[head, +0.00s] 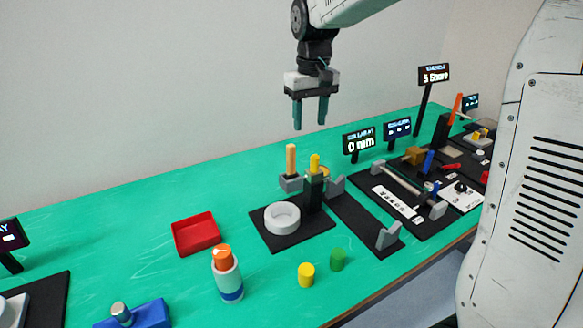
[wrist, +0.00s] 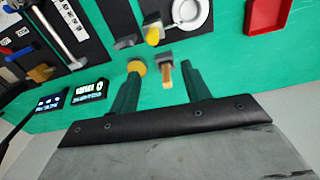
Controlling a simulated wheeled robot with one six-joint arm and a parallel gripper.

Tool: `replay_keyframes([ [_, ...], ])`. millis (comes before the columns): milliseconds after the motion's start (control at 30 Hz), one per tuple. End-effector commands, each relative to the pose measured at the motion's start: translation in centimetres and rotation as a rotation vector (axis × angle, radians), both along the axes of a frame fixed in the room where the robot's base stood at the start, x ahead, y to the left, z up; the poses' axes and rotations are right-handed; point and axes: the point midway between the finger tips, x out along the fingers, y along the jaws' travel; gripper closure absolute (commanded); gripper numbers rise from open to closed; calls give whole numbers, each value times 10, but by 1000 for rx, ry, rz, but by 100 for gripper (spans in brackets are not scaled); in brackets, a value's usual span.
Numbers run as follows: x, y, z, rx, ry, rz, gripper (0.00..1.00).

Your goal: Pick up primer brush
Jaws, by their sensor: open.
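A brush with an upright wooden handle, likely the primer brush (head: 291,158), stands in a small grey holder (head: 290,184) at the back of a black pad. My gripper (head: 310,124) hangs above it, fingers pointing down, open and empty, with a clear gap to the handle top. In the wrist view, the wooden handle (wrist: 167,76) shows between the two fingers of my gripper (wrist: 160,78), nearer the right finger. The brush's lower end is hidden in the holder.
A yellow-topped post (head: 314,163) stands close right of the brush. A white ring dish (head: 282,217) sits in front on the black pad (head: 263,238). A gold disc (wrist: 137,67) shows near the left finger. A red tray (head: 196,235) lies left; green table around it is clear.

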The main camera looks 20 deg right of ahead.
Motion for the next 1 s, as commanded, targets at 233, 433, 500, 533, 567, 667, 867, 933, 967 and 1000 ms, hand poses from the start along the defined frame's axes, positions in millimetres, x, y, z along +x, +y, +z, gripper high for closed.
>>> replay_keyframes([
  [233,93,9,-58,-2,29,39,53],
  [433,120,12,-80,-2,34,52,53],
  [500,122,12,-87,-1,35,53,53],
  [533,122,12,-90,-1,36,53,53],
  [567,122,12,-94,-1,36,53,53],
  [667,121,12,-105,-1,37,53,53],
  [867,116,9,-131,-1,37,52,53],
  [933,115,8,-142,-1,37,52,53],
  [967,115,8,-147,-1,37,52,53],
  [1000,115,8,-151,-1,37,52,53],
])
